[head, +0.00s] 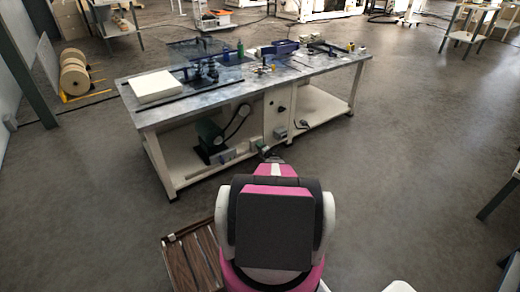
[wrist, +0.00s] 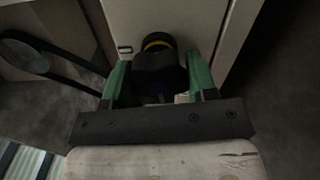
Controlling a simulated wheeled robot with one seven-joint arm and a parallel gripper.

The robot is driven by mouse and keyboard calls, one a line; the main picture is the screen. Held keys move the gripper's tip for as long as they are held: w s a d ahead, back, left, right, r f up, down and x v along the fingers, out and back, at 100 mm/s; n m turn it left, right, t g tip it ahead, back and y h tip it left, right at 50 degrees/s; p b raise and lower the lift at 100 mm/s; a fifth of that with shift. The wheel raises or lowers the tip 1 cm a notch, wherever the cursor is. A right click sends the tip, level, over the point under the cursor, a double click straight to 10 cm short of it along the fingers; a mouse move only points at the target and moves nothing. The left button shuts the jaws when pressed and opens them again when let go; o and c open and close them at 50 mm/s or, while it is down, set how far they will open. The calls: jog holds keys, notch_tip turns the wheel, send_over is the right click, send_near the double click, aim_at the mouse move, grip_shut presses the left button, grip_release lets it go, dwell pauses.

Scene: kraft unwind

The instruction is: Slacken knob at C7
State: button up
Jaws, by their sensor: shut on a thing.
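A dark round knob with a yellow ring (wrist: 157,43) sticks out from a pale cabinet panel in the wrist view. My gripper (wrist: 157,66) has its two green fingers on either side of the knob and is shut on it. In the head view my gripper (head: 264,149) is low at the front of the workbench, by the pale cabinet panel (head: 277,107). The held knob cannot be made out there. No C7 label is readable in either view.
The long workbench (head: 240,94) carries a white block (head: 155,87) and blue fixtures. Under it is a green motor (head: 211,134) with a belt, left of my gripper. Grey boxes (head: 280,133) lie right of it. Floor at right is open.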

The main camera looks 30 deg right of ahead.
jog(key=shift+w+f+n, duration=0.1)
jog(key=shift+w+n, duration=0.05)
jog(key=shift+n, duration=0.65)
jog(key=shift+w+f+n, duration=0.1)
jog(key=shift+n, duration=0.7)
jog(key=o, duration=0.9)
jog(key=shift+s, duration=0.1)
jog(key=shift+s+r, duration=0.1)
jog(key=shift+s, duration=0.05)
jog(key=s, duration=1)
jog(key=shift+s+d, duration=0.25)
jog(key=shift+d, duration=0.15)
